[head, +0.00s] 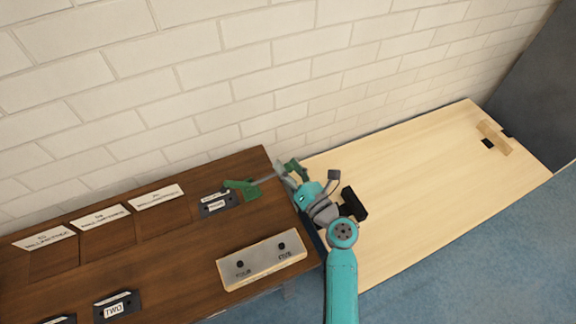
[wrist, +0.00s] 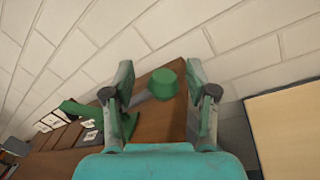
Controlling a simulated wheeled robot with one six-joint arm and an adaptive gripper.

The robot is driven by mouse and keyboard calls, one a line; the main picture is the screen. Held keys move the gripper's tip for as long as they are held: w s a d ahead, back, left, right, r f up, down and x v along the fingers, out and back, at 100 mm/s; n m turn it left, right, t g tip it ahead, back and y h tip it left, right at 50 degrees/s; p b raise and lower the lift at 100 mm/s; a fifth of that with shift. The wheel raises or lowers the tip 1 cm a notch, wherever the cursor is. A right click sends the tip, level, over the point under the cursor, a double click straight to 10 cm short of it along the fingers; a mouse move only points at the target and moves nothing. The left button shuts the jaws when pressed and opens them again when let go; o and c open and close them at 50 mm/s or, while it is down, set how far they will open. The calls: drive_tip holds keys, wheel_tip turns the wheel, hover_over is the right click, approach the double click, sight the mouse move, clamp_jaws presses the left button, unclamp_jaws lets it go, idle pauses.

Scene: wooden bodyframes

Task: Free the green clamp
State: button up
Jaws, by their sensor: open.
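The green clamp (head: 243,188) lies at the dark wooden table's right end, beside a small black labelled holder. Its grey bar reaches right, toward the table's edge. In the wrist view the clamp's round green knob (wrist: 165,83) appears between my two fingers, with the grey bar and green body (wrist: 78,109) behind it. My gripper (head: 288,172) is open at the bar's right end; it also shows in the wrist view (wrist: 160,78). I cannot tell whether a finger touches the knob. My gripper partly hides the clamp's right end in the head view.
A pale block (head: 262,262) marked FOUR and FIVE lies on the dark table (head: 190,250). The holder (head: 216,205) and several cards line the back. A light wooden table (head: 420,190) at right is mostly bare. A brick wall (head: 220,80) stands close behind.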

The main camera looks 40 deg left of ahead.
drive_tip(key=v, duration=1.1)
drive_tip(key=shift+s+d+f, duration=0.1)
drive_tip(key=shift+d, duration=0.2)
